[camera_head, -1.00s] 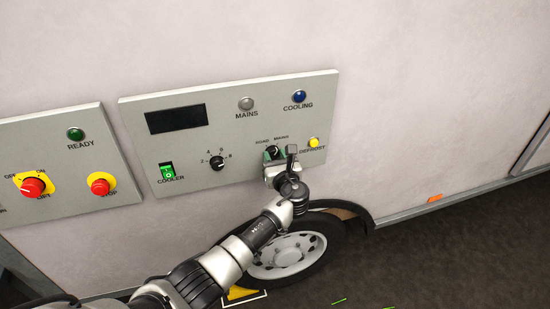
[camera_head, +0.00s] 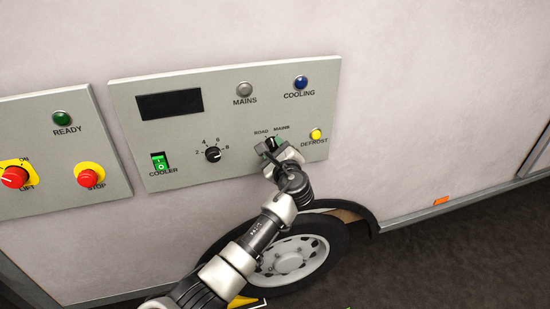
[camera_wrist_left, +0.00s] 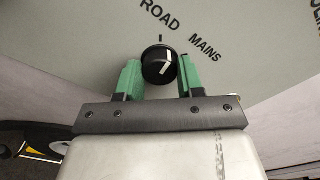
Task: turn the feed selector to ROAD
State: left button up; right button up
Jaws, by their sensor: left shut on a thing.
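The feed selector (camera_head: 270,143) is a black round knob on the grey panel, under the labels ROAD and MAINS, and partly hidden by my gripper in the head view. My left gripper (camera_head: 271,146) is shut on the knob. Its green fingers (camera_wrist_left: 159,74) sit on either side of it. My right gripper is not in view.
On the same panel are the numbered dial (camera_head: 213,154), the green COOLER switch (camera_head: 159,161), the yellow DEFROST button (camera_head: 316,134), and the MAINS (camera_head: 244,89) and COOLING (camera_head: 300,82) lamps. A left panel holds the red STOP button (camera_head: 89,178). A wheel (camera_head: 292,258) is below.

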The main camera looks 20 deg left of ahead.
pick_arm(q)
jog(key=n+b, duration=0.3)
jog(key=shift+f, duration=0.3)
jog(key=shift+r+n+b, duration=0.15)
jog(key=shift+n+b, duration=0.65)
jog(key=shift+n, duration=0.4)
jog(key=o, duration=0.9)
jog(key=shift+r, duration=0.1)
jog(key=b+v, duration=0.1)
jog(key=v, duration=1)
jog(key=shift+w+b, duration=0.1)
jog(key=shift+b, duration=0.3)
